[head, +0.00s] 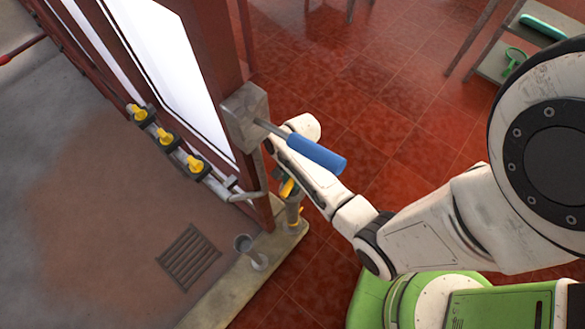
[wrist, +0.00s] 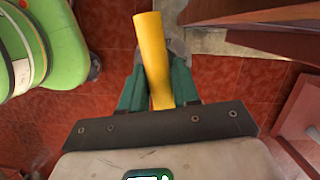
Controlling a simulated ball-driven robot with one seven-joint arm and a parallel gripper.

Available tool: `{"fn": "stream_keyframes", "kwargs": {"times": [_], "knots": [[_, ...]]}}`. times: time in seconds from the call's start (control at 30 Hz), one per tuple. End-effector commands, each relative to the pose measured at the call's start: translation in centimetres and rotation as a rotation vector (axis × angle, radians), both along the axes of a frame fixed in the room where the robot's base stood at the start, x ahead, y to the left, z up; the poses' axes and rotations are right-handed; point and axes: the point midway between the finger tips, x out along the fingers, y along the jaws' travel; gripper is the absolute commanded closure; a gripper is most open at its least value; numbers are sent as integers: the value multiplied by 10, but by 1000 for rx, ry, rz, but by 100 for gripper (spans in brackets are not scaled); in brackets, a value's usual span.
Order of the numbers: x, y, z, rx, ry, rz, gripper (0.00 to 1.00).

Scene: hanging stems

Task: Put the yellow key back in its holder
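The yellow key (wrist: 152,60) shows in the wrist view as a smooth yellow bar. It lies between the green fingers of my gripper (wrist: 158,80), which appear shut on it. In the head view a small yellow piece (head: 288,187) shows at my gripper, below the blue handle; the gripper is mostly hidden there by the handle and my arm. A grey open-topped cup (head: 244,244) stands on the concrete sill left of it; I cannot tell whether it is the holder. A grey shape (wrist: 178,48) shows behind the key in the wrist view, partly hidden.
A blue handle (head: 316,156) sticks out from a grey box (head: 242,116) on the red door frame, over my arm. Several yellow-handled valves (head: 166,136) line a pipe at left. The concrete sill (head: 232,282) and a floor grate (head: 189,257) lie below. Red floor is open beyond.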

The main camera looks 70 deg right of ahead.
Motion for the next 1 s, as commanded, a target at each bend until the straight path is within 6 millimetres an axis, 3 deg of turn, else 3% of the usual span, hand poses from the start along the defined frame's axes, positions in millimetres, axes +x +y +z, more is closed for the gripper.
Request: {"fn": "stream_keyframes", "kwargs": {"times": [0.3, 1.0], "knots": [[0, 0, 0, 0, 0, 0, 100], [0, 0, 18, -1, -1, 1, 100]]}}
